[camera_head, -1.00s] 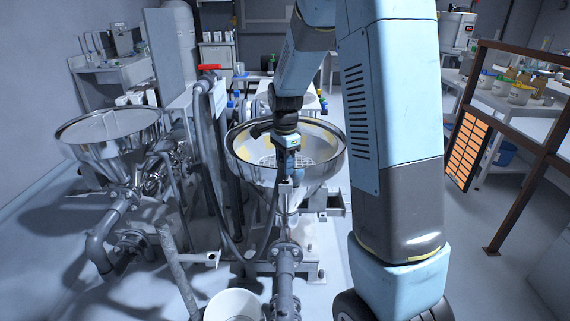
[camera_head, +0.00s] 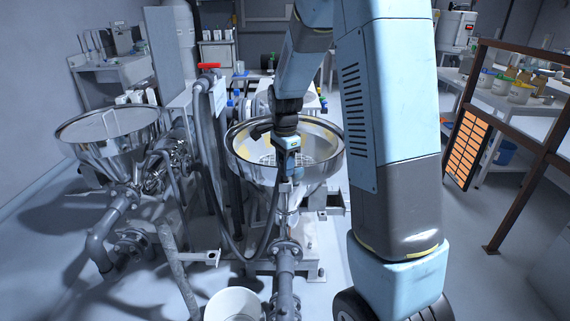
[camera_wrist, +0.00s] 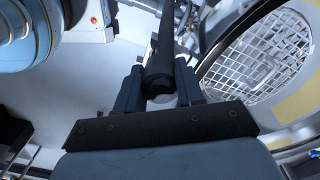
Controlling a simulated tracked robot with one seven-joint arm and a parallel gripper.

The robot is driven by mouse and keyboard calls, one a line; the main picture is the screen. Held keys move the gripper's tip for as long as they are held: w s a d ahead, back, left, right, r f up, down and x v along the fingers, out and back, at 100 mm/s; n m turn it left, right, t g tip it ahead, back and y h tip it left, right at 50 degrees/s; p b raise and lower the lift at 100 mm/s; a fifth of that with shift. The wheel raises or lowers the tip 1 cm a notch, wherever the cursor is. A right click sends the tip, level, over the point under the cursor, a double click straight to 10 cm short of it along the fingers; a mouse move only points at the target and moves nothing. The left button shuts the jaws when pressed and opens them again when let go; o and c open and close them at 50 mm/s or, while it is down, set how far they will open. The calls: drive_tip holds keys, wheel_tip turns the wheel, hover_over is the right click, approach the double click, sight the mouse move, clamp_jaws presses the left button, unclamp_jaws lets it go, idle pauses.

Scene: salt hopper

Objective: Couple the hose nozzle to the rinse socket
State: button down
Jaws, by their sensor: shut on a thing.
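My gripper (camera_head: 285,186) is in front of the near side of the steel hopper (camera_head: 325,172), below its rim. In the wrist view my gripper (camera_wrist: 160,86) has its two fingers closed on either side of the dark cylindrical hose nozzle (camera_wrist: 160,62). A dark hose (camera_head: 268,228) hangs in a loop below my gripper in the head view. The nozzle itself is too small to make out there. I cannot clearly pick out the rinse socket; my gripper and the nozzle hide part of what lies behind them.
A second hopper (camera_head: 108,125) stands at the left. A flanged pipe (camera_head: 285,262) rises below my gripper, beside a white bucket (camera_head: 233,303). A red-handled valve (camera_head: 209,66) tops a post at left. A brown railing (camera_head: 535,170) is at right, with open floor before it.

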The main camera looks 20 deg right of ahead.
drive_tip(key=shift+f, duration=1.35)
idle(0.3)
drive_tip(key=shift+c, duration=2)
unclamp_jaws()
drive_tip(key=shift+r, duration=0.15)
drive_tip(key=shift+w+r, duration=0.15)
drive_tip(key=shift+r, duration=0.2)
drive_tip(key=shift+d+r, duration=0.2)
drive_tip(key=shift+r, duration=0.65)
drive_tip(key=shift+a+r, duration=0.15)
drive_tip(key=shift+r, duration=1.55)
